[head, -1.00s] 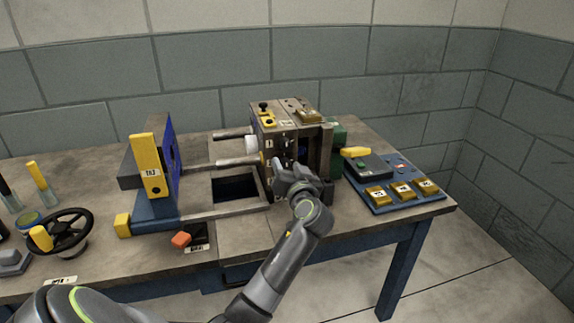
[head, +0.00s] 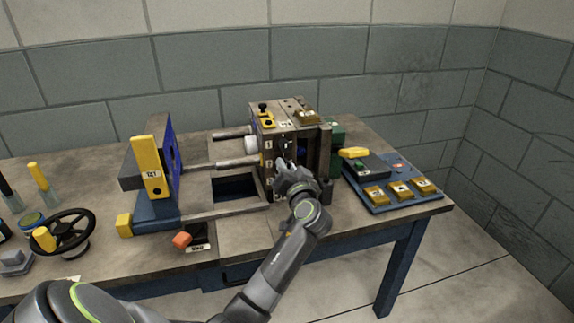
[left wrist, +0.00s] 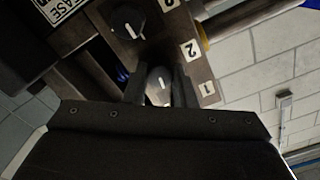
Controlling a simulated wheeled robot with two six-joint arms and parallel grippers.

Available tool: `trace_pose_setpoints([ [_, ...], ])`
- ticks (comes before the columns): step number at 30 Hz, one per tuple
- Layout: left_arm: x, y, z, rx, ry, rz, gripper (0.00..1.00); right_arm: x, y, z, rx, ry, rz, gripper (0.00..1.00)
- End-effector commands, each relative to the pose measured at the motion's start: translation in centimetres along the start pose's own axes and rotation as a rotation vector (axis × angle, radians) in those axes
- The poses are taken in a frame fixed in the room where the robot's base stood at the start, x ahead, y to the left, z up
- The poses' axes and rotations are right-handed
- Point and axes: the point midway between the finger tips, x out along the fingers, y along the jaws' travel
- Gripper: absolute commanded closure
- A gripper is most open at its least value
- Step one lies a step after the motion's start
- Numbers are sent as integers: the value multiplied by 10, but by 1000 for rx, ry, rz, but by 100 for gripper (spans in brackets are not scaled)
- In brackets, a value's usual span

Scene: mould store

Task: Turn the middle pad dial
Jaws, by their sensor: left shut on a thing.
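The mould block (head: 312,142) stands on the bench with labels 1, 2 and 3 down its dial face. My left gripper (head: 282,165) is at that face, level with label 2, its tips partly hiding the dials. Another dark dial (left wrist: 127,20) sits clear of the fingers, nearest label 3. The dial at label 1 (left wrist: 207,92) is not visible there. My right gripper is out of view.
Guide rods run left from the block to a blue plate (head: 170,150) with a yellow post (head: 152,170). A black handwheel (head: 65,234) stands at left. A blue button panel (head: 378,208) is at right. An opening (head: 235,188) lies in the bench between.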

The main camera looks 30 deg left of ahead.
Motion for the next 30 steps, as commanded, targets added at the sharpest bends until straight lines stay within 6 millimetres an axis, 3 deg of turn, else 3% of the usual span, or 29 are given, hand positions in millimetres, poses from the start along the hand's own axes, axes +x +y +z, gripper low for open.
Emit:
trace_pose_setpoints([
  [7, 0, -2, -4, 207, 0, 1, 99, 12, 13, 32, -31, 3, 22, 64],
  [30, 0, -1, -3, 932, 1, 0, 99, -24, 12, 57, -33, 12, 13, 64],
])
